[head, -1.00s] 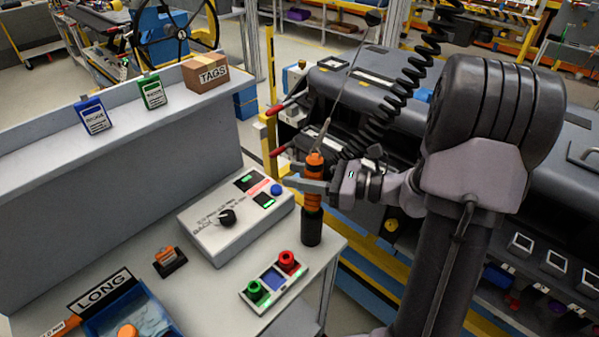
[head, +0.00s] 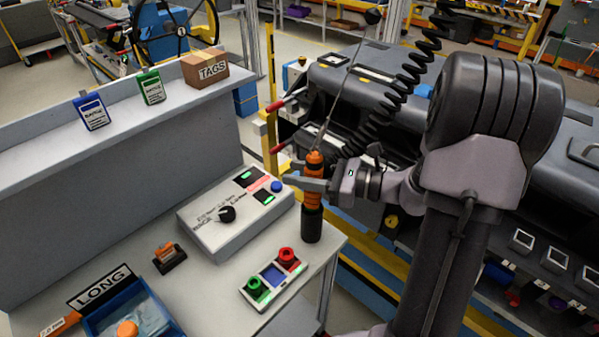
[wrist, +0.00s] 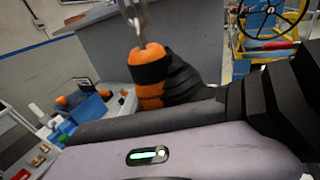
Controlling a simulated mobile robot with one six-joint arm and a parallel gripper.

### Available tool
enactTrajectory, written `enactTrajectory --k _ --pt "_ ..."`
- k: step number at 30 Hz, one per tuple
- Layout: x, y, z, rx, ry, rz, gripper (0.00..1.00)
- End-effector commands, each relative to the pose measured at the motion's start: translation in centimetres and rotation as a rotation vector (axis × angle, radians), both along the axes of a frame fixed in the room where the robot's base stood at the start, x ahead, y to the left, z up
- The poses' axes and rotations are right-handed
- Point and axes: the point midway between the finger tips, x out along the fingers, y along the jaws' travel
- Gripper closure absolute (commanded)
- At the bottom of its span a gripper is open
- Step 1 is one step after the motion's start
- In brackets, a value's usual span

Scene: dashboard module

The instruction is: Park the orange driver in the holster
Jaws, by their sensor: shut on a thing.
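The orange driver (head: 314,190) stands roughly upright at the right front corner of the bench. My gripper (head: 306,180) is shut around its body from the right. A metal hanger and cord rise from its top. Its orange cap and black collar show close up in the wrist view (wrist: 149,62). Directly below the orange part is a black cylinder (head: 311,226) at the bench corner. I cannot tell whether this is the holster or the driver's own lower end, so how deep the driver sits is hidden.
A grey control box (head: 235,215) with a black knob is left of the driver. A small panel with green and red buttons (head: 273,278) lies in front. A blue bin (head: 125,310) marked LONG is front left. A TAGS box (head: 204,70) sits on the shelf. A black coiled cable (head: 388,105) hangs behind.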

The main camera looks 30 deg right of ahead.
Motion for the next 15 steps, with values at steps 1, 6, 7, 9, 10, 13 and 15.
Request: enactTrajectory --k 1,6,7,9,10,13,15 --pt "0.0 0.01 -0.04 0.0 0.0 0.0 1.0" --pt "0.0 0.01 -0.27 0.0 0.0 0.0 1.0" --pt "-0.01 0.01 -0.32 0.0 0.0 0.0 1.0" --pt "0.0 0.01 -0.25 0.0 0.0 0.0 0.52" --pt "0.0 0.01 -0.24 0.0 0.0 0.0 0.46" --pt "0.0 0.01 -0.24 0.0 0.0 0.0 0.41" --pt "0.0 0.0 -0.24 0.0 0.0 0.0 0.41"
